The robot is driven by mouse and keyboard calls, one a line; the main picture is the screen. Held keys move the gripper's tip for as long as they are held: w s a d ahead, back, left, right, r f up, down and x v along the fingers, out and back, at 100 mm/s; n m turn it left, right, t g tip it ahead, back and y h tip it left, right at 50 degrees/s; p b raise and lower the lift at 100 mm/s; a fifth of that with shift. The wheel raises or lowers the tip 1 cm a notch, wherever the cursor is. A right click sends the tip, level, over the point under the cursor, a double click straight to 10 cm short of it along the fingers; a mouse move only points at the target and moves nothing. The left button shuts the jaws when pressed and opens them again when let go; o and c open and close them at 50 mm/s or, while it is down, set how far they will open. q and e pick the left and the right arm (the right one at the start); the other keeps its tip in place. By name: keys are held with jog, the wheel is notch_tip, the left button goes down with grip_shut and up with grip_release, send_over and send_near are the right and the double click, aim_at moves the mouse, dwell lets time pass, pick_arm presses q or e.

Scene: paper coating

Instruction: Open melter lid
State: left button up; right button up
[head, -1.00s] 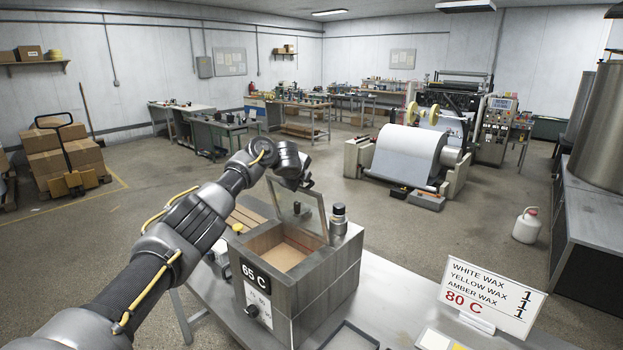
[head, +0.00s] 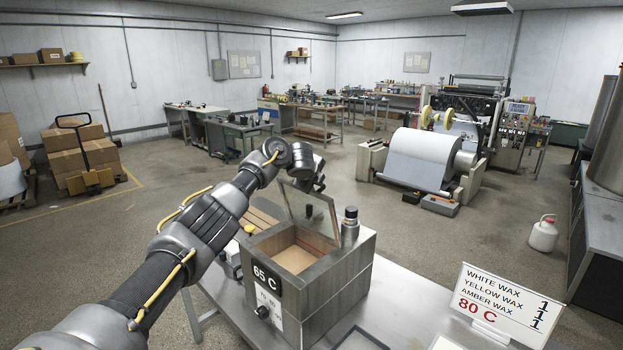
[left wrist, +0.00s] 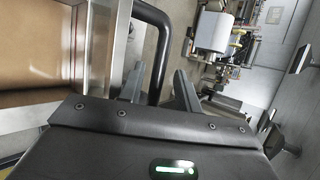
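The melter (head: 340,290) is a grey metal box on the table, with a "65 C" label on its front and a tan interior in view. My left gripper (head: 312,186) is at the upper part of the lid, partly hidden by my wrist. In the left wrist view, its two fingers (left wrist: 159,88) are apart, with the black lid handle (left wrist: 159,45) between them and a gap visible beside the handle. My right gripper is not in view.
A dark-capped metal container (head: 350,225) stands at the melter's back right. A wax sign (head: 505,302) reading 80 C stands on the table (head: 400,300) at the right. A coating machine with a paper roll (head: 418,158) stands beyond open floor.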

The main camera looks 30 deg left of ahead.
pick_arm(q)
jog(key=b+v, duration=0.4)
jog(key=v, duration=0.6)
jog(key=shift+r, duration=0.15)
jog(key=shift+s, duration=0.1)
